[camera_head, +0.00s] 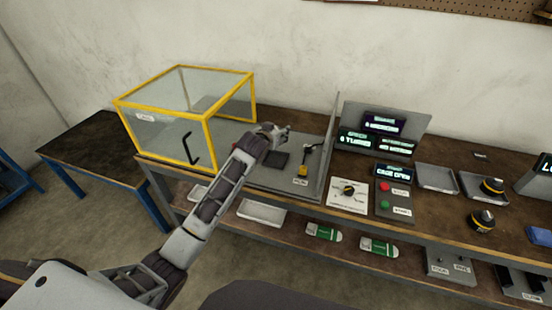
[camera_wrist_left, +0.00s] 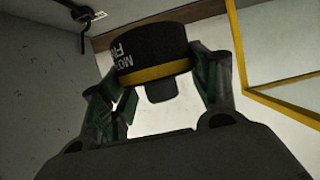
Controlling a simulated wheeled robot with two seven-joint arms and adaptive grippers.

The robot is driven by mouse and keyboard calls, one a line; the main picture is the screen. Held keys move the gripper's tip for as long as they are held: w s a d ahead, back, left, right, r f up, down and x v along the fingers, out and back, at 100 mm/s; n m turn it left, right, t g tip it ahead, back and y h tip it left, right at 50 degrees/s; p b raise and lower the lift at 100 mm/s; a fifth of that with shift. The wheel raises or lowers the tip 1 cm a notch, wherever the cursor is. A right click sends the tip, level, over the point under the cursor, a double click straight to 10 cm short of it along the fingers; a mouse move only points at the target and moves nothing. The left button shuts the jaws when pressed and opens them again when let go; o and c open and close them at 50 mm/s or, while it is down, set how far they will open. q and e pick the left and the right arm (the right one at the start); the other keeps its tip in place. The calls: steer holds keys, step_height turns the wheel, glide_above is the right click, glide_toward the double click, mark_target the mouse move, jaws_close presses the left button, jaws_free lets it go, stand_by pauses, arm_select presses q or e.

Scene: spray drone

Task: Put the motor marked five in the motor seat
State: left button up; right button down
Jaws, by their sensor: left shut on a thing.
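My left gripper (camera_head: 280,133) reaches over the grey bench plate beside the yellow-framed clear box. In the left wrist view the gripper (camera_wrist_left: 160,95) is shut on a black motor (camera_wrist_left: 155,48) with a yellow band. White letters on the motor's side are partly visible and begin "MO" and "FI". In the head view the motor is mostly hidden or too small to tell. A dark square pad (camera_head: 276,159) lies on the plate below the gripper. I cannot tell for certain which part is the motor seat. My right gripper is not in view.
The yellow-framed box (camera_head: 213,130) stands left of the gripper. A small black and yellow device (camera_head: 304,168) and an upright panel (camera_head: 330,145) stand to the right. Farther right are displays (camera_head: 384,130), red and green buttons, grey trays (camera_head: 437,177) and two black-yellow motors (camera_head: 482,219).

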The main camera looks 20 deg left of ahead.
arm_select(q)
steer(key=shift+f, duration=3)
steer(key=shift+f, duration=0.1)
steer(key=shift+f, duration=1.75)
steer(key=shift+f, duration=0.1)
steer(key=o, duration=1.5)
steer(key=shift+f, duration=0.1)
steer(key=shift+c, duration=0.2)
steer(key=shift+s, duration=0.15)
steer(key=shift+v, duration=5.9)
